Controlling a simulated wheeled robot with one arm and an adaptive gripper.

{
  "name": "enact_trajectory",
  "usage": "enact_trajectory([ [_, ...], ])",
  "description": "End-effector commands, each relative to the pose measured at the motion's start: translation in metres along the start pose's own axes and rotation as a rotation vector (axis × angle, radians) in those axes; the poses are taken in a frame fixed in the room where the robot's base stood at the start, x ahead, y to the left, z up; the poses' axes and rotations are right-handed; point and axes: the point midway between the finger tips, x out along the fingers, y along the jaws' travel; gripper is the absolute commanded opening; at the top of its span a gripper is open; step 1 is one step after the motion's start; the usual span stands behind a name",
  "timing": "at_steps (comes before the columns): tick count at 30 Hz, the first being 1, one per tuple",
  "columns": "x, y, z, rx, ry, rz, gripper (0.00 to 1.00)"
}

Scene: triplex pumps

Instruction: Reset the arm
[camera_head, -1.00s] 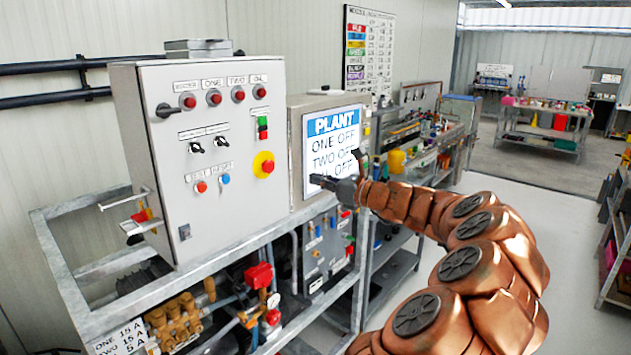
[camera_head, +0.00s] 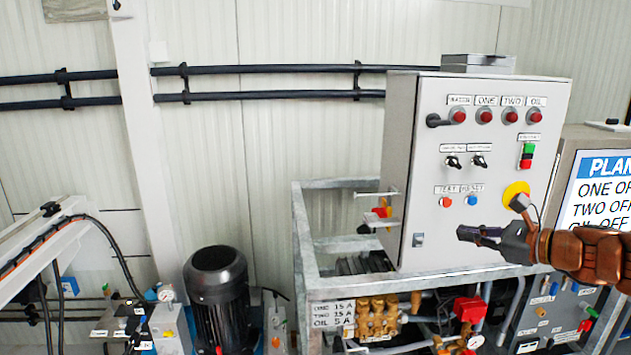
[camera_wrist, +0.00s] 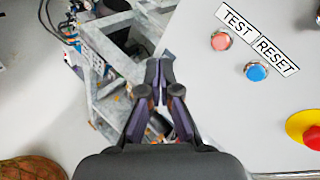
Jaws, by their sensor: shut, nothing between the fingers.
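My gripper (camera_head: 462,234) is shut and empty. In the head view it reaches in from the right, in front of the lower right part of the grey control panel (camera_head: 425,190). In the wrist view my gripper (camera_wrist: 160,64) shows its fingertips together over the panel's lower left edge, with the frame behind. The blue RESET button (camera_wrist: 256,71) and the red TEST button (camera_wrist: 221,40) lie to the right of the fingertips, apart from them. The yellow and red emergency stop (camera_wrist: 308,130) is at the right edge. In the head view my arm partly covers this stop.
The panel stands on a galvanised frame (camera_head: 310,240) with brass and red valves (camera_head: 468,308) below. A PLANT screen (camera_head: 600,190) is at the right edge. A black motor (camera_head: 216,290) stands at the lower left. Black pipes (camera_head: 270,70) cross the wall.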

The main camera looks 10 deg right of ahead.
Motion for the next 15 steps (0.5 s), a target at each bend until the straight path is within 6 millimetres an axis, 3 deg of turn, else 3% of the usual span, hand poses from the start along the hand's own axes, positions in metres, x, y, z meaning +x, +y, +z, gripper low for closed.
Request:
enact_trajectory([
  [3,0.034,0.065,0.025,-0.174,0.026,0.176,0.0],
  [8,0.058,0.158,0.043,-0.438,0.054,0.425,0.0],
  [11,0.059,0.22,0.045,-0.62,0.064,0.598,0.0],
  [15,0.041,0.301,0.036,-0.886,0.068,0.852,0.0],
])
